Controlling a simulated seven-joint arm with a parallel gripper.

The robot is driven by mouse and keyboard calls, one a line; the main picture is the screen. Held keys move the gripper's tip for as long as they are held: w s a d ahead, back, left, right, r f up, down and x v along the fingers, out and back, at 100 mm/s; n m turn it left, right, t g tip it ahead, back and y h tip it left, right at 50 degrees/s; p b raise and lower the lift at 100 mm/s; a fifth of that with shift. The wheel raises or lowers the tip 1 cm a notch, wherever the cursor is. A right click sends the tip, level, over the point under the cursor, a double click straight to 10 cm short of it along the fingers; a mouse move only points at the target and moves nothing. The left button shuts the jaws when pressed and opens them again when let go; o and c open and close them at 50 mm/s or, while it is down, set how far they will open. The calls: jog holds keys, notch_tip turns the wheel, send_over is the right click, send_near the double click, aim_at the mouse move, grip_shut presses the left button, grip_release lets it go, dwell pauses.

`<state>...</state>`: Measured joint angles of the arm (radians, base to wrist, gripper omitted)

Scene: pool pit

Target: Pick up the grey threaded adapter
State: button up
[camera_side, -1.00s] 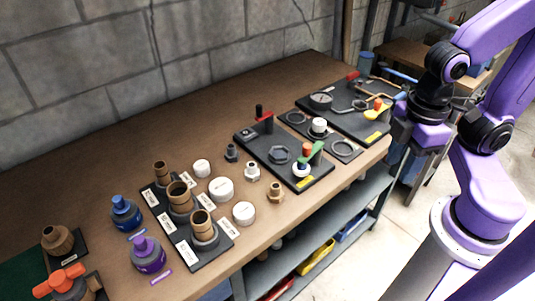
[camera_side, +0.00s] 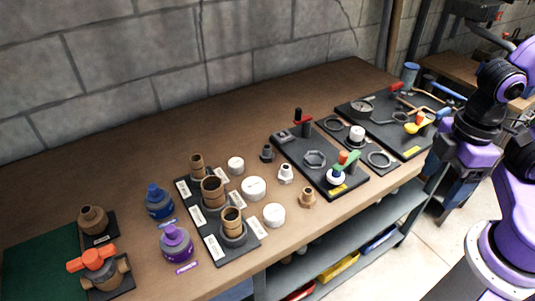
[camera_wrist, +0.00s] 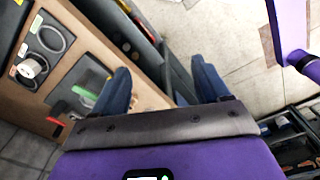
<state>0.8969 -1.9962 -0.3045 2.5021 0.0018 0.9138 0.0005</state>
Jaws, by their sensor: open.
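In the side view, a small dark grey threaded fitting (camera_side: 267,153) stands on the wooden bench, left of the black board with the hexagonal ring; it looks like the grey threaded adapter. A paler, whitish fitting (camera_side: 286,174) and a brown one (camera_side: 308,197) stand in a row in front of it. My gripper (camera_wrist: 163,84) shows in the wrist view with its two blue fingers wide apart and nothing between them. It is over the bench's front edge and the floor, well right of the fittings. I cannot make out the adapter in the wrist view.
White caps (camera_side: 254,188) and a black stand with tan pipe stubs (camera_side: 189,213) are left of the fittings. The black board (camera_side: 291,152) with red and green handles is close on their right. A gauge board (camera_side: 386,120) lies nearer my arm. Bare bench lies behind the fittings.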

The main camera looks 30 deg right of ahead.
jog(key=n, duration=0.8)
send_over(267, 147)
jog(key=f, duration=1.2)
jog(key=shift+s+d+f, duration=0.1)
jog(key=shift+d, duration=0.1)
jog(key=shift+w+a+f, duration=0.1)
jog(key=shift+f, duration=1.3)
jog(key=shift+w+a+f, duration=0.1)
jog(key=shift+f, duration=1.25)
jog(key=c, duration=1.1)
